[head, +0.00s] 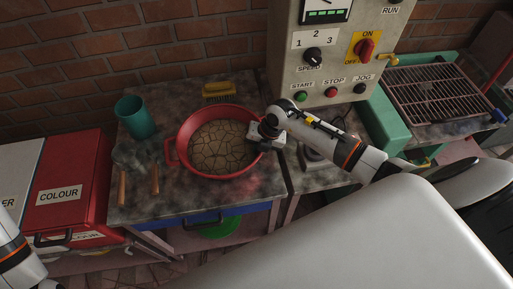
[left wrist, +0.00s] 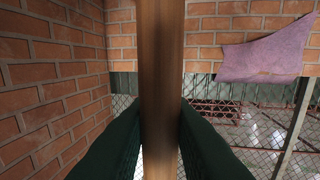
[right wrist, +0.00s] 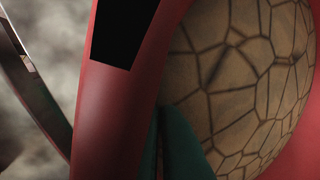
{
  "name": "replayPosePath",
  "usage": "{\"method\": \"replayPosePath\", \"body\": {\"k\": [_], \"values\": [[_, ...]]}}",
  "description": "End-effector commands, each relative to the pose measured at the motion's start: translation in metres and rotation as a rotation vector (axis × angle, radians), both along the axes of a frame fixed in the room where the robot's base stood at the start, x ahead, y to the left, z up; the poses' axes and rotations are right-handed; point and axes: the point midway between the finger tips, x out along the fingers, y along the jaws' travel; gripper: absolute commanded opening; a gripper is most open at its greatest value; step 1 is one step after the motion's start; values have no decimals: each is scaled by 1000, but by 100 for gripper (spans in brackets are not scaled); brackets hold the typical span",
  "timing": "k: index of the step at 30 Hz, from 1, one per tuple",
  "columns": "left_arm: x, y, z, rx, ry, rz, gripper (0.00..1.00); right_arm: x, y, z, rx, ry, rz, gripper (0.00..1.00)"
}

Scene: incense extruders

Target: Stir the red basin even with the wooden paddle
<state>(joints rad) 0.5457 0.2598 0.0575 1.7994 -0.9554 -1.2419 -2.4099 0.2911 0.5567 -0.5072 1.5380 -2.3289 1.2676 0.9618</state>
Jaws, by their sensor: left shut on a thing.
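The red basin (head: 183,137) stands on the stained worktop, filled with a brown mass (head: 221,147) whose surface is cracked into plates. The basin's wall (right wrist: 105,120) and the cracked mass (right wrist: 245,80) fill much of the right wrist view. My right gripper (head: 262,135) is at the basin's right rim. Its green fingers (right wrist: 165,120) are close together beside the wall; whether they hold the rim I cannot tell. My left gripper (left wrist: 160,118) is shut on the wooden paddle's shaft (left wrist: 162,55), upright in the left wrist view. The paddle's ends are out of view, and the head view does not show this gripper.
A green cup (head: 136,117), a yellow brush (head: 218,91) and two wooden-handled tools (head: 154,178) lie around the basin. The control panel (head: 328,60) stands behind my right arm. A red COLOUR bin (head: 65,185) is left of the worktop; a rack (head: 438,95) is right.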

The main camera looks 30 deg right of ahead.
Motion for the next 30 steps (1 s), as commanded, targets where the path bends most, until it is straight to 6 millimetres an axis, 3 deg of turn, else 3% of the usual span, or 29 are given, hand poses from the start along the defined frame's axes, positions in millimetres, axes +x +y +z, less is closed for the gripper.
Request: {"method": "replayPosePath", "body": {"k": [21,26,30], "values": [[4,-5,0,0,-2,-17,0,0,0,1,-1,-1,0,0],[25,-39,-1,-7,-11,-123,0,0,0,1,-1,-1,0,0],[55,-97,-2,-21,-27,-292,0,0,0,1,0,-1,0,0]]}}
